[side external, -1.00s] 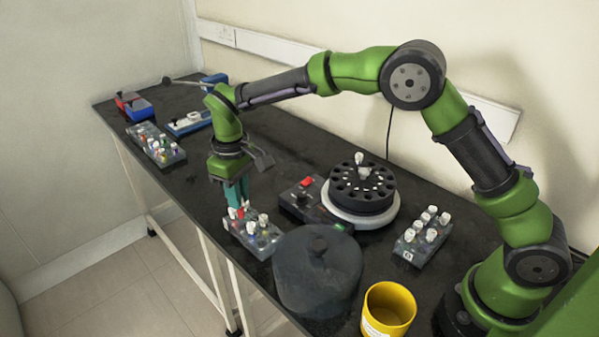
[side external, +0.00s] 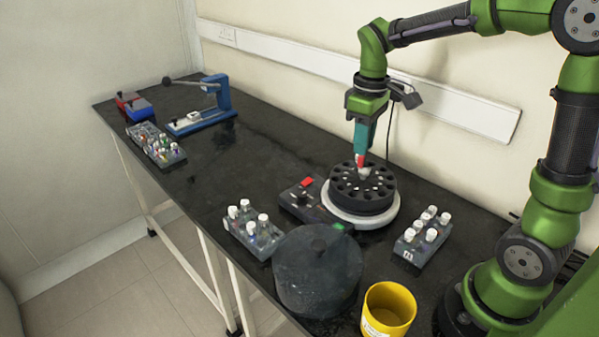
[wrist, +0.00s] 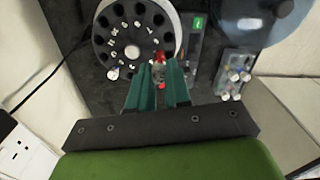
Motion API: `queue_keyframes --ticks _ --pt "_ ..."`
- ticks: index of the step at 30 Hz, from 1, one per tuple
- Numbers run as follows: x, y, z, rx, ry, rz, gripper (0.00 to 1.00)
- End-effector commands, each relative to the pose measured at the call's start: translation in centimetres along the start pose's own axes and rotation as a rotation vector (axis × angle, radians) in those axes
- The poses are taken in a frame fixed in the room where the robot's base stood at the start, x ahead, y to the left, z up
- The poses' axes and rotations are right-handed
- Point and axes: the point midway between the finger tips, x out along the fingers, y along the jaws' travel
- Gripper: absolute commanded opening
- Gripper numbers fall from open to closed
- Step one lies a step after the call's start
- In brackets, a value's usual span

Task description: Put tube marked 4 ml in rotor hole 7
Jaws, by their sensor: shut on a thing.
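The black rotor (side external: 345,199) sits on a round pale base at the middle right of the bench, with dark holes and white marks on its top. In the wrist view the rotor (wrist: 122,35) is at the upper left. My gripper (side external: 361,160) points down over the rotor, shut on a tube with red on it (side external: 360,161). In the wrist view the tube (wrist: 160,60) shows between the fingertips, near the rotor's edge. Its lower end and any volume mark cannot be read. I cannot tell whether it touches the rotor. Hole numbers are too small to read surely.
A front rack (side external: 262,242) and a right rack (side external: 412,252) hold several white-capped tubes. A dark lid (side external: 318,280), yellow cup (side external: 388,312) and control box (side external: 303,203) stand near the rotor. A far rack (side external: 160,150) and blue press (side external: 215,108) are at the back left.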

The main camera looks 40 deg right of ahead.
Motion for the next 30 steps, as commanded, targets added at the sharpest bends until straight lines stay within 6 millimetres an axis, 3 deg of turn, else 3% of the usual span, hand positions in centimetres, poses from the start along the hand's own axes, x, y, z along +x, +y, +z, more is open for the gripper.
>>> queue_keyframes --ticks 3,7,30 --pt "1.2 0.0 2.4 -0.049 -0.002 -0.001 0.00" --pt "2.4 -0.4 3.3 -0.111 -0.003 -0.002 0.00" --pt "6.2 -0.3 3.0 -0.137 -0.003 -0.003 0.00"
